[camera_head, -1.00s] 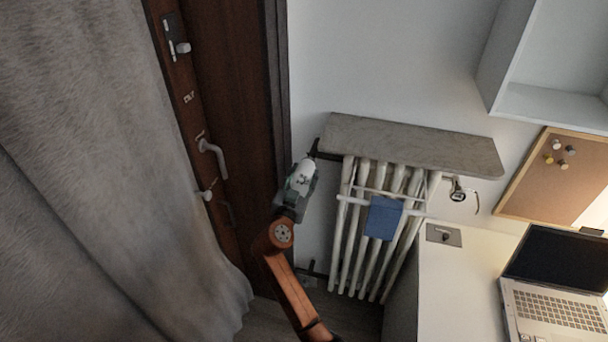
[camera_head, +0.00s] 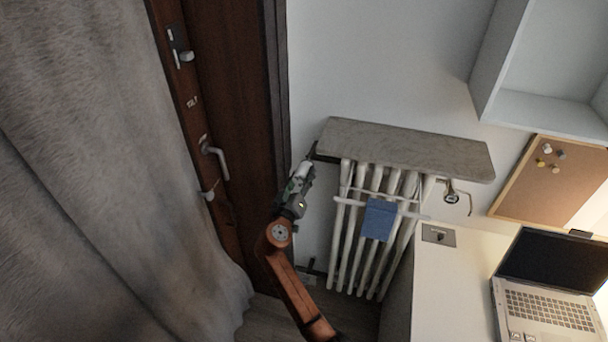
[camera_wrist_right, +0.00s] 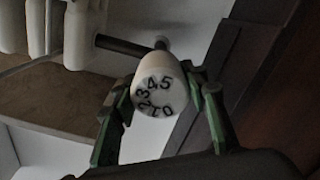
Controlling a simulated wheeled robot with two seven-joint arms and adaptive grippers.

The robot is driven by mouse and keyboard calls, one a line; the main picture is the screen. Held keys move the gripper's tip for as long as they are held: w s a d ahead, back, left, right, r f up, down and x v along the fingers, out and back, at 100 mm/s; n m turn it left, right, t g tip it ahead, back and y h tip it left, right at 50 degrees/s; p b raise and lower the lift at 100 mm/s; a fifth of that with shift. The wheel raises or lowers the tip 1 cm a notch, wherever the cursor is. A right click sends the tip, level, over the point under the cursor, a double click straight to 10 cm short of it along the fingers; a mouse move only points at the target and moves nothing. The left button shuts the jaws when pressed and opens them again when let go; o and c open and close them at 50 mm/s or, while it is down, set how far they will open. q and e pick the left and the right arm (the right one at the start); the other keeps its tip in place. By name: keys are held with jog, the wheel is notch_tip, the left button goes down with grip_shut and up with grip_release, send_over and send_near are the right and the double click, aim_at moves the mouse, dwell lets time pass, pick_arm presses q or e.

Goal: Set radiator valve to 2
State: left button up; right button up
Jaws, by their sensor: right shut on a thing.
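I cannot make out an index mark. My right gripper (camera_wrist_right: 157,80) is shut on the knob, one green-grey finger on each side. In the head view the right gripper (camera_head: 301,178) is at the radiator's upper left end, covering much of the valve. My left gripper is not in view.
The white radiator (camera_head: 347,235) has a stone shelf (camera_head: 410,148) above and a blue cloth (camera_head: 379,220) hanging in front. A brown door (camera_head: 240,120) and grey curtain (camera_head: 90,180) are left. A desk with a laptop (camera_head: 550,285) is right.

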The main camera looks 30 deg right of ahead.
jog(key=n+p, duration=0.1)
jog(key=n, duration=0.1)
jog(key=n+p, duration=0.2)
jog(key=n, duration=0.1)
jog(key=shift+r+n, duration=0.2)
jog(key=shift+n, duration=0.1)
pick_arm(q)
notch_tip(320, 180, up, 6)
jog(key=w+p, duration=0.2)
pick_arm(e)
jog(key=shift+f+n, duration=0.15)
jog(key=shift+n, duration=1.65)
pick_arm(q)
jog(key=shift+p, duration=0.3)
pick_arm(e)
jog(key=o, duration=1.2)
jog(key=shift+c, duration=0.2)
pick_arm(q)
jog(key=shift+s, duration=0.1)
pick_arm(e)
jog(key=v, duration=1.2)
jog(key=shift+w, duration=0.1)
